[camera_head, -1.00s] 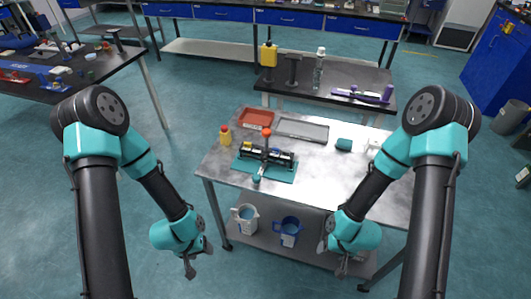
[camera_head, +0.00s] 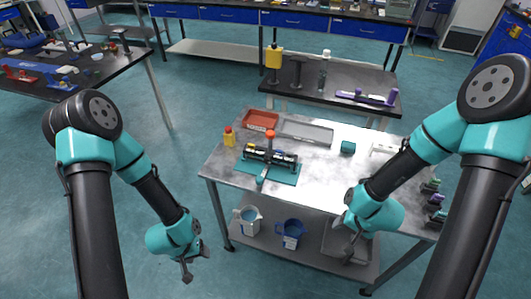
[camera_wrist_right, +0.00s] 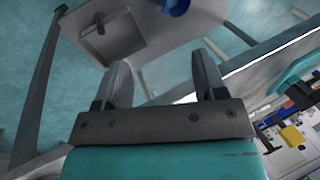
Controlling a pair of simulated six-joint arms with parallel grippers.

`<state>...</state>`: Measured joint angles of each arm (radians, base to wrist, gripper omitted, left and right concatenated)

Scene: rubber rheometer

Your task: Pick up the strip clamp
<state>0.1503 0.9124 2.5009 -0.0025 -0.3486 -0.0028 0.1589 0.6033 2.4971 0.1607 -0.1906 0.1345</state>
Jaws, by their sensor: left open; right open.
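I cannot tell for certain which piece is the strip clamp. A black device with a red-knobbed lever (camera_head: 270,153) stands on a teal base (camera_head: 282,175) on the near metal table, and a small white piece (camera_head: 384,148) lies at that table's right side. My left gripper (camera_head: 190,264) is open and empty, low in front of the table's left side. My right gripper (camera_head: 343,222) is beside the table's front edge, partly hidden by its own wrist. In the right wrist view its fingers (camera_wrist_right: 163,78) are apart with nothing between them.
The near table (camera_head: 320,185) also holds a red tray (camera_head: 261,119), a grey tray (camera_head: 307,132), a yellow bottle (camera_head: 229,138) and a teal block (camera_head: 347,147). Small coloured pieces (camera_head: 436,203) sit at its right edge. Two jugs, one blue (camera_head: 291,232), stand on the lower shelf.

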